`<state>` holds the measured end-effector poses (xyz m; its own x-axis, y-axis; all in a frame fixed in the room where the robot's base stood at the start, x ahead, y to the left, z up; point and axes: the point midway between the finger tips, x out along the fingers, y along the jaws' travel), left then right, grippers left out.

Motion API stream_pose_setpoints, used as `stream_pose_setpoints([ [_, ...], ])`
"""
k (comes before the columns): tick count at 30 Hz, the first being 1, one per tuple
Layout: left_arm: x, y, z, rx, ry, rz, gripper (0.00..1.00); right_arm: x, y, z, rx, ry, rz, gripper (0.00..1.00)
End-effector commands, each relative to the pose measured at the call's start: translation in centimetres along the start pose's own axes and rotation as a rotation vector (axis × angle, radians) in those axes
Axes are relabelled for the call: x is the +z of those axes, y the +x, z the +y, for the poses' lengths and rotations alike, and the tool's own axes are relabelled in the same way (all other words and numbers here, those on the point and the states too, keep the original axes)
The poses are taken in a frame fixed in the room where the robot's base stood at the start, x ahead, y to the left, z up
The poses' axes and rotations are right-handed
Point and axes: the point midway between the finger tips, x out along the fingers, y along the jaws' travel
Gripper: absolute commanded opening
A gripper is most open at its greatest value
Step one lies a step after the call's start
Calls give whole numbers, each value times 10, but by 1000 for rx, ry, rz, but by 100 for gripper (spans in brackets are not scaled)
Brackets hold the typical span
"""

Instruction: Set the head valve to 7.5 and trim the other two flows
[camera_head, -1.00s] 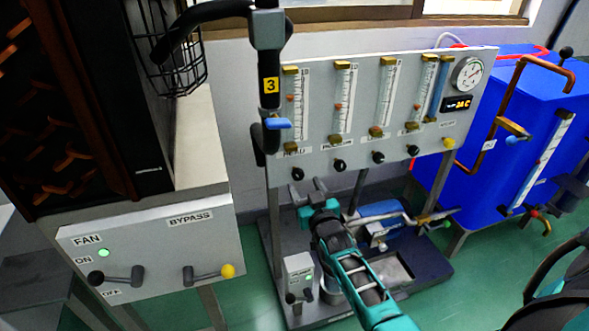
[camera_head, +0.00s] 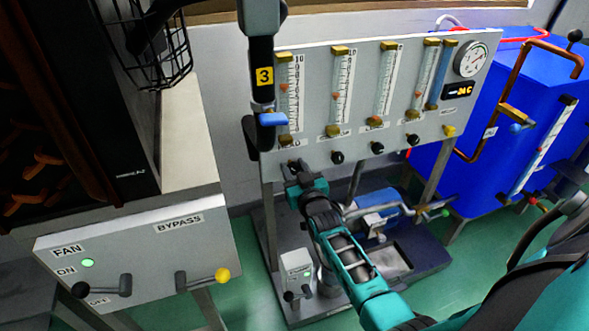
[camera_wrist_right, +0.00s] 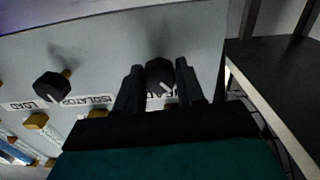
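A grey flow panel (camera_head: 365,75) carries several clear flow tubes, with black valve knobs below. The leftmost tube (camera_head: 289,95) shows an orange float near mid-scale; its exact reading is too small to tell. My right gripper (camera_head: 297,168) is at the knob under this tube and hides it. In the right wrist view, the head knob (camera_wrist_right: 160,74), with a white pointer mark, sits between the right gripper's two fingers (camera_wrist_right: 160,88). I cannot tell whether they press on it. Another knob (camera_wrist_right: 52,85) is to the left, near the isolator and load labels. My left gripper is out of view.
A fan and bypass box (camera_head: 130,250) is at lower left. A blue tank (camera_head: 535,110) with copper pipes is at right. A pump (camera_head: 385,215) sits below the panel.

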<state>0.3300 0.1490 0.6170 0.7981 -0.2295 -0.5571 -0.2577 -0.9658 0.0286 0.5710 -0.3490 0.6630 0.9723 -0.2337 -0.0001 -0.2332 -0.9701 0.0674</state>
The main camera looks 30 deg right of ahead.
Motion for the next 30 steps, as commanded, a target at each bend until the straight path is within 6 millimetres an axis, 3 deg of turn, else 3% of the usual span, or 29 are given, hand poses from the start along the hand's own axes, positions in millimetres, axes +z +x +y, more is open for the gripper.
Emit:
stream_pose_setpoints([
  [10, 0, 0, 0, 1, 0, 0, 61, -1, 0, 0, 0, 0, 2, 5],
  [22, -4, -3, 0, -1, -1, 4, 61, -2, 1, 0, 0, -62, 5, 5],
  [23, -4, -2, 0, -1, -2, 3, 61, -2, 1, 0, 0, -62, 5, 36],
  [30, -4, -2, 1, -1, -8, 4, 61, -1, 0, 0, 0, -62, 2, 59],
])
